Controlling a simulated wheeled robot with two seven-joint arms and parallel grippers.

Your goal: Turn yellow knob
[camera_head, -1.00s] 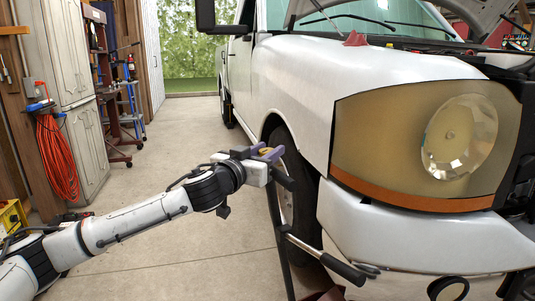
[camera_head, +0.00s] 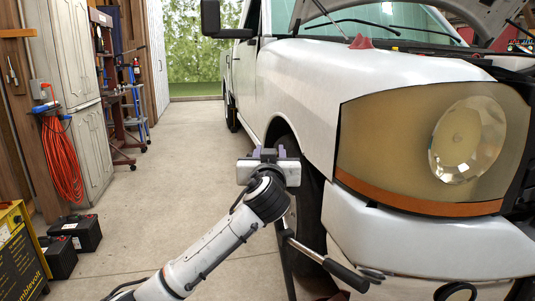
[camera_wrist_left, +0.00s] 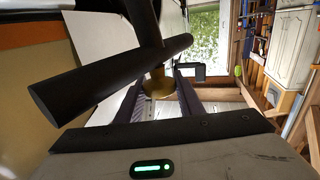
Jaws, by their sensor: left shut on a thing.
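My left gripper (camera_head: 268,154) is beside the front wheel of the white pickup, at the top of a dark upright stand. In the left wrist view its two fingers (camera_wrist_left: 161,92) are shut on the yellow knob (camera_wrist_left: 159,84), one on each side. In the head view the gripper body hides the knob. My right gripper is in neither view.
The pickup's bumper (camera_head: 420,240) and headlight (camera_head: 468,140) are close on the right. A black-gripped lever (camera_head: 345,272) sticks out below my gripper. A yellow charger (camera_head: 18,255) and black batteries (camera_head: 78,232) stand at left. The floor between is clear.

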